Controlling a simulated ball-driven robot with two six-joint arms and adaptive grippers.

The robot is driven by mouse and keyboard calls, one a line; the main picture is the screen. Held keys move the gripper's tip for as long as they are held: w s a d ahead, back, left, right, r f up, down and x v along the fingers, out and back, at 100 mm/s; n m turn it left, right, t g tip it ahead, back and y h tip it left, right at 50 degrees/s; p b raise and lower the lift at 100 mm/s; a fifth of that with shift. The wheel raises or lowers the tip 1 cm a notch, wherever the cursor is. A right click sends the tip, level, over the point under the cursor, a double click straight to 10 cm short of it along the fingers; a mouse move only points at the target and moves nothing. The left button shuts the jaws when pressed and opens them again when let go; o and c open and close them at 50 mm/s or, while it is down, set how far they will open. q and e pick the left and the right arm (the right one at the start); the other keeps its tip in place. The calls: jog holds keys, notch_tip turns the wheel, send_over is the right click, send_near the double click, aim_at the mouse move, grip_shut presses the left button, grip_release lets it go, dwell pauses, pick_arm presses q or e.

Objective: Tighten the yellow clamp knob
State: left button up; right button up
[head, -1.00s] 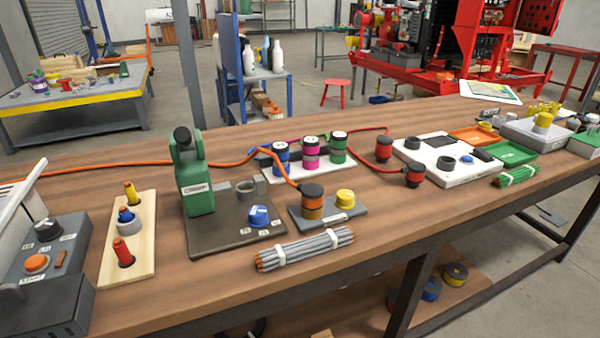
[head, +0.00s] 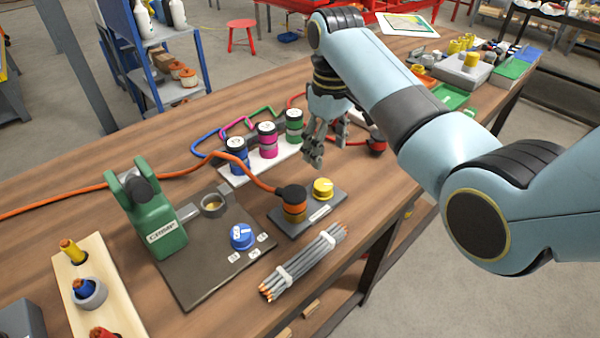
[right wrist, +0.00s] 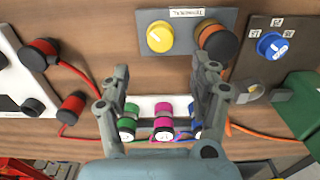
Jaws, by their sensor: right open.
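The yellow clamp knob (head: 322,188) sits on a small dark grey plate (head: 322,213) on the workbench, beside an orange-and-black plug (head: 293,203) with an orange cable. In the right wrist view the yellow knob (right wrist: 160,37) shows at the top, on the plate with a printed label. My right gripper (head: 325,155) is above the bench, behind the knob and apart from it. In the right wrist view its fingers (right wrist: 165,90) are spread with nothing held between them. My left gripper is not in the head view.
A green crimp tool (head: 158,225) stands on a dark base with a blue knob (head: 242,236). A bundle of grey wires (head: 303,262) lies in front of the plate. Blue, magenta (head: 267,140) and green connectors stand on a white strip behind. A red connector (right wrist: 72,102) is near the gripper.

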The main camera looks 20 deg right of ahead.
aim_at(324, 184)
notch_tip(324, 184, down, 10)
jog(key=shift+f+b, duration=0.2)
jog(key=shift+b, duration=0.4)
jog(key=c, duration=1.2)
